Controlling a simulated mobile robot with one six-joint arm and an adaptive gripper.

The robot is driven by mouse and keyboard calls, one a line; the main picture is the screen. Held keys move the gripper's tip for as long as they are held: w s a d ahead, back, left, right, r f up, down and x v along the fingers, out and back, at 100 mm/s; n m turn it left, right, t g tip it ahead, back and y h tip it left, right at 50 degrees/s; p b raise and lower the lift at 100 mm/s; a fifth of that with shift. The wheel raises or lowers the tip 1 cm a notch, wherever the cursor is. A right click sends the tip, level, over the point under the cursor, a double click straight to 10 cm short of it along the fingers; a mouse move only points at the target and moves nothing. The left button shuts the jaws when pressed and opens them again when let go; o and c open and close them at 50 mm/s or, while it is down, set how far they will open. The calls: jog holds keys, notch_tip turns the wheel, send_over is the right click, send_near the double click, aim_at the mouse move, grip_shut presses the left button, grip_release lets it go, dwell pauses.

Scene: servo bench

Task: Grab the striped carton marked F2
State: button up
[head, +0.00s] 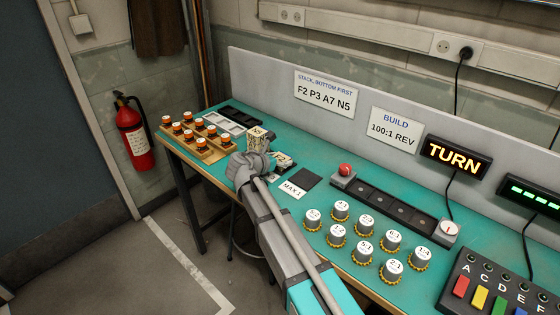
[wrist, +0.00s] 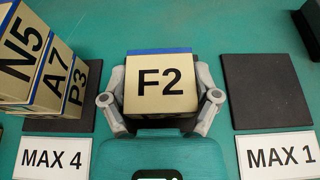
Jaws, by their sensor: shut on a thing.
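The carton marked F2 (wrist: 161,88) is cream with a blue edge, in the middle of the wrist view. My gripper (wrist: 161,99) is shut on it, with a grey finger against its left and right sides. In the head view the F2 carton (head: 283,158) shows just past my gripper (head: 264,165), partly hidden by it. I cannot tell whether it touches the bench. To its left, cartons N5 (wrist: 22,50), A7 (wrist: 54,77) and P3 (wrist: 78,86) are stacked, N5 on top. The stack also shows in the head view (head: 258,138).
The stack stands on a dark pad (wrist: 88,112) with a MAX 4 card (wrist: 52,158). A bare dark pad (wrist: 265,90) with a MAX 1 card (wrist: 277,155) lies to the right. A wall sign (head: 325,92) reads F2 P3 A7 N5, bottom first. White-topped knobs (head: 364,250) stand further right.

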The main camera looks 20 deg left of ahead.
jog(key=shift+r, duration=0.1)
notch_tip(320, 180, up, 3)
jog(key=p, duration=0.3)
jog(key=shift+f, duration=0.2)
jog(key=s+d+r+p, duration=0.6)
jog(key=s+r+p, duration=0.4)
jog(key=s, duration=0.2)
jog(key=shift+s+d, duration=0.15)
jog(key=shift+s, duration=0.15)
